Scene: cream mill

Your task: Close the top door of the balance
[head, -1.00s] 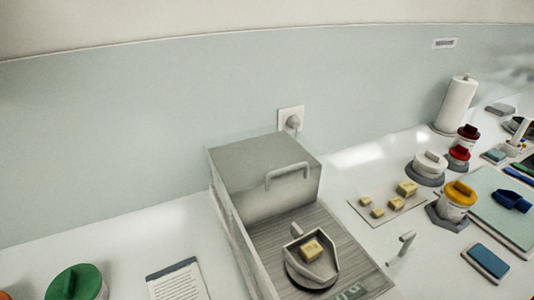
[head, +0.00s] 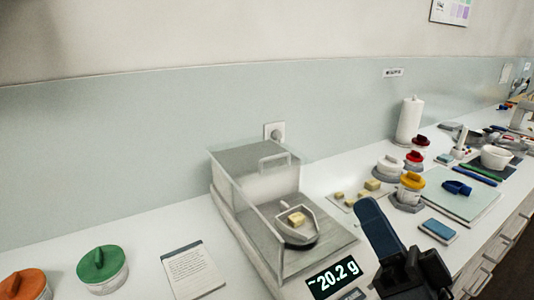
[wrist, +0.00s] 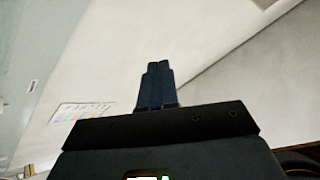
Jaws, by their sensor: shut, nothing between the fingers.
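The balance (head: 252,255) stands on the counter with clear side walls, a pale pan area and a lit display (head: 333,279) reading about 20.2 g. Its top door (head: 240,157), a greyish panel with a pale bar handle (head: 274,159), lies toward the back of the balance. The space above the pan looks uncovered, though clear glass makes this hard to judge. A weighing scoop (head: 310,232) with a yellow cube (head: 296,218) sits on the pan. My gripper (head: 367,204) is in front and right of the balance, apart from it. In the wrist view its dark fingers (wrist: 159,66) are together and empty.
Lidded jars (head: 411,188), small yellow cubes (head: 372,185) and a blue block (head: 438,229) lie right of the balance. A note card (head: 192,267) and a green-lidded jar (head: 102,266) stand left. A plugged outlet (head: 275,132) is on the wall behind.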

